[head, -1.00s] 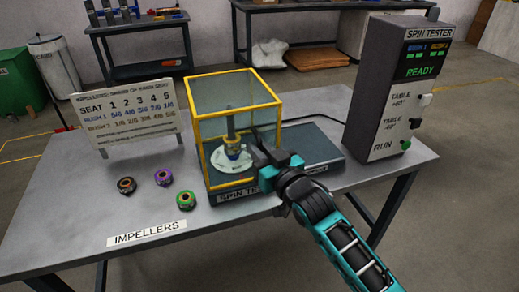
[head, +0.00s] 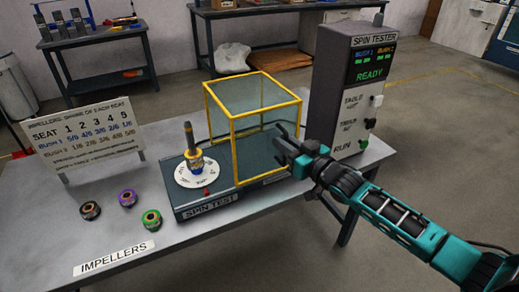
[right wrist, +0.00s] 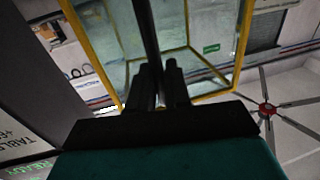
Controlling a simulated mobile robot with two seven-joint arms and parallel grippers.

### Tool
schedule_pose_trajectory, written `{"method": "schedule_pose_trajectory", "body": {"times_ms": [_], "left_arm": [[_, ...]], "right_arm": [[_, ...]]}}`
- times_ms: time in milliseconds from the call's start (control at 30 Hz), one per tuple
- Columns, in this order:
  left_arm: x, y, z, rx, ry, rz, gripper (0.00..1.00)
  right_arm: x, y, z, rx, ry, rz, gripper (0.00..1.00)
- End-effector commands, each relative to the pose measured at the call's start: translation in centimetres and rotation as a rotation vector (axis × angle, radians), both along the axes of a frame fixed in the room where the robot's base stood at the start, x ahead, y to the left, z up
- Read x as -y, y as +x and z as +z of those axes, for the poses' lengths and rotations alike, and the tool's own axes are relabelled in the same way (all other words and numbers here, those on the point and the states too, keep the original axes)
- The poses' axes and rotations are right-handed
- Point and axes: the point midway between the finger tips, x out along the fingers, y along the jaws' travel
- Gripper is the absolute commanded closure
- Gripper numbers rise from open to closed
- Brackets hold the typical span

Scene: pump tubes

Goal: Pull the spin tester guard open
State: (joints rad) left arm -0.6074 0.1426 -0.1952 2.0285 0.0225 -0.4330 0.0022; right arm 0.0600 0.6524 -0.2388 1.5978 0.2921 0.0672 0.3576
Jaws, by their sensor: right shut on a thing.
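The spin tester guard (head: 268,112) is a clear box with a yellow frame. It stands to the right of the spin tester's white dial (head: 196,172), over the right part of the dark base (head: 207,199). The dial and the upright spindle (head: 191,143) on it are uncovered. My right gripper (head: 283,140) is at the guard's front right side. In the right wrist view its fingers (right wrist: 160,80) are shut on a dark upright bar at the guard, likely its handle. My left gripper is not in view.
Three impellers, one dark (head: 90,210), one purple (head: 128,198) and one green (head: 151,218), lie on the table (head: 60,240) at left. A seat sign (head: 85,148) stands behind them. The control tower (head: 340,90) reads READY, close to the guard's right.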

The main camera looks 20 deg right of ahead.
Motion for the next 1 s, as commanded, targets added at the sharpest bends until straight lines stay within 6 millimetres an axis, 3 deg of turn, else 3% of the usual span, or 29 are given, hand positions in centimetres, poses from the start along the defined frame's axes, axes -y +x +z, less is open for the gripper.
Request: {"method": "schedule_pose_trajectory", "body": {"times_ms": [100, 300, 733, 767, 800, 900, 1000], "left_arm": [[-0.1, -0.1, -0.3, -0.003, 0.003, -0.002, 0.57], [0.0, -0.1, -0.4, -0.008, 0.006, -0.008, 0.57], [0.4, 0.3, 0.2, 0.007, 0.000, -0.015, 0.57], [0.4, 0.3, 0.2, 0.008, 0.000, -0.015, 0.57], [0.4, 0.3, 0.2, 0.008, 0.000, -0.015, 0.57], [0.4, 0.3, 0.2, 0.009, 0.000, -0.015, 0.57], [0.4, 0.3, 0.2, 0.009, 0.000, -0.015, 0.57]], "right_arm": [[2.4, 0.1, 0.0, 0.001, -0.005, -0.001, 1.00], [4.4, 0.2, 0.0, 0.000, -0.002, 0.001, 1.00], [4.9, 0.2, 0.0, 0.001, 0.002, 0.001, 1.00], [4.9, 0.2, 0.0, 0.001, 0.002, 0.001, 0.82], [4.9, 0.2, 0.0, 0.001, 0.002, 0.001, 0.78], [4.8, 0.2, 0.0, 0.001, 0.001, 0.001, 0.70], [4.8, 0.2, 0.0, 0.001, 0.001, 0.001, 0.70]]}}
